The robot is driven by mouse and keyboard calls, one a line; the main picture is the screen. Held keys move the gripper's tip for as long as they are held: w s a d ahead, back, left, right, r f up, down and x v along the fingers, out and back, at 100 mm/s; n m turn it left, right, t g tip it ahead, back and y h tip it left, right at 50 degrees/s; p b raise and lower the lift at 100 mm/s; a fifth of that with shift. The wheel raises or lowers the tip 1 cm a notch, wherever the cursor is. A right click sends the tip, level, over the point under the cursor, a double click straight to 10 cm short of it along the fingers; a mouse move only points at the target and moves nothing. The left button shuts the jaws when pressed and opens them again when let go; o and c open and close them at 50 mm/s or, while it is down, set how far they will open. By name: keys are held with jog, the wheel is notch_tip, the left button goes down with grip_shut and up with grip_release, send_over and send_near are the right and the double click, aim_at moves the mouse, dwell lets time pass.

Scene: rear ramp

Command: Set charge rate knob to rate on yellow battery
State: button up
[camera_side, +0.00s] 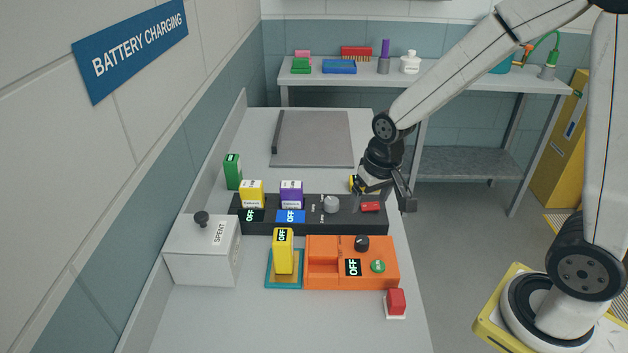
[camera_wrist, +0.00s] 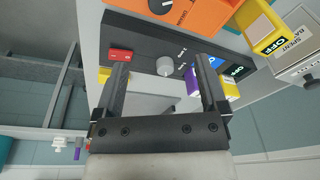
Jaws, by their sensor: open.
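A black charger strip (camera_side: 300,222) lies across the bench with a grey round knob (camera_side: 331,204) and small markings beside it. The knob also shows in the wrist view (camera_wrist: 165,67), between my fingers in the picture. A yellow battery (camera_side: 252,192) stands in the strip's left slot, above a display reading OFF. My gripper (camera_side: 383,195) is open and empty, over or just behind the strip's right end, right of the knob. I see no contact with the knob.
A purple battery (camera_side: 291,193) and a red switch (camera_side: 370,207) are on the strip. An orange unit (camera_side: 325,275) with a black knob (camera_side: 362,243) sits in front. A white SPENT box (camera_side: 203,255) is left; a red button (camera_side: 396,300) is front right. Bench space behind is partly clear.

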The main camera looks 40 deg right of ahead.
aim_at(331, 201)
jog(key=w+d+f+m, duration=0.1)
jog(key=w+m, duration=0.1)
jog(key=w, duration=0.2)
jog(key=w+d+f+m+g, duration=0.1)
jog(key=w+m, duration=0.2)
jog(key=w, duration=0.2)
jog(key=w+d+f+m, duration=0.1)
jog(key=w+m, duration=0.1)
jog(key=w, duration=0.2)
jog(key=shift+w+d+f+g, duration=0.15)
jog(key=shift+w+d+g, duration=0.25)
jog(key=shift+f, duration=0.1)
jog(key=shift+f, duration=3.85)
grip_shut()
